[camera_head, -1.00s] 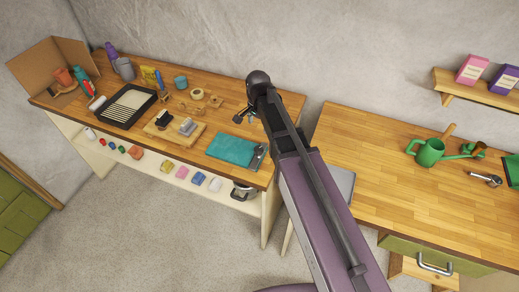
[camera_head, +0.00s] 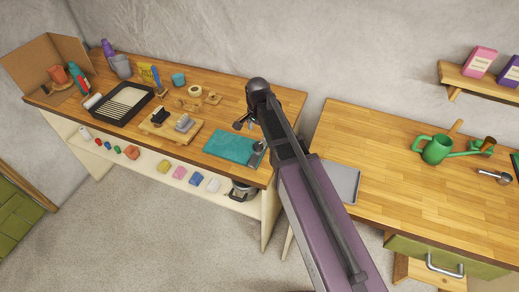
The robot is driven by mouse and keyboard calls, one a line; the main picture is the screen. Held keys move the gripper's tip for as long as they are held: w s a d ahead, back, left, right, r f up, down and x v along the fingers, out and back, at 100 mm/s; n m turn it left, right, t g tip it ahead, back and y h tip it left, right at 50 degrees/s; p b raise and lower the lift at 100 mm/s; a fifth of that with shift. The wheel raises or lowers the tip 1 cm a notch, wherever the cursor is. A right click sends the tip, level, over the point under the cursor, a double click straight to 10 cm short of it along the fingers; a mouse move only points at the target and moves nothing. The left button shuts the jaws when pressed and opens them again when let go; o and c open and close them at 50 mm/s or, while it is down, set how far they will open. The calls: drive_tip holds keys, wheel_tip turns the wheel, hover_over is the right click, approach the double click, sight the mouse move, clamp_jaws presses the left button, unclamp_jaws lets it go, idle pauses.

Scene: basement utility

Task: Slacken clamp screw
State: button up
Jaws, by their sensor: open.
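I cannot pick out the clamp screw with certainty at this size. Small wooden pieces (camera_head: 187,104) lie near the back of the left workbench (camera_head: 228,92), too small to tell their make. A wooden board (camera_head: 158,131) with a grey block (camera_head: 184,124) and a dark-topped piece lies nearer the front. My gripper (camera_head: 243,122) is open and seems empty, with its dark fingertips over the right part of the left bench, behind the teal cloth. My own arm hides the bench's right end.
A black tray (camera_head: 122,120), a teal cloth (camera_head: 229,148) and a tape roll (camera_head: 195,90) are on the left bench. A right workbench (camera_head: 400,180) holds a grey tray (camera_head: 341,183), a green watering can (camera_head: 436,150) and a metal tool (camera_head: 492,175). Its middle is clear.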

sight(258, 145)
drive_tip(key=shift+f+b, duration=3.55)
drive_tip(key=shift+f, duration=0.3)
